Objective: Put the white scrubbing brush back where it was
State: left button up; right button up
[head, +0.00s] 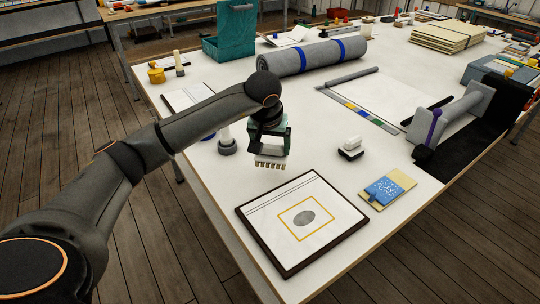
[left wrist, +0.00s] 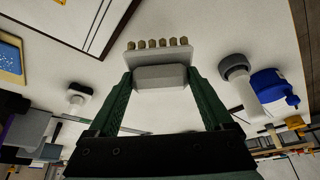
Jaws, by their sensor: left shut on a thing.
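My left gripper (head: 270,150) is shut on the white scrubbing brush (left wrist: 160,74) over the white table. In the left wrist view, the green fingers (left wrist: 160,85) grip the brush's pale block from both sides. Its row of tan bristle tufts points away from the palm. In the head view, the tufts (head: 270,165) show below the fingers, and most of the block is hidden by the gripper. I cannot tell whether the bristles touch the table. My right gripper is in neither view.
A framed board (head: 303,221) lies in front of the brush. A white cylinder on a grey base (head: 227,146) stands close left. A white-topped black block (head: 351,148) and a yellow pad with a blue card (head: 388,188) lie right. Bare table lies between.

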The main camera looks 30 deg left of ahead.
aim_at(270, 155)
pick_arm(q)
jog(key=shift+w+a+f, duration=0.3)
jog(key=shift+f, duration=0.25)
jog(key=shift+w+a+f, duration=0.15)
jog(key=shift+f, duration=1.55)
jog(key=shift+f, duration=0.2)
jog(key=o, duration=1.1)
jog(key=shift+r, duration=0.1)
jog(key=shift+r, duration=0.2)
jog(key=v, duration=1.2)
jog(key=shift+f, duration=0.1)
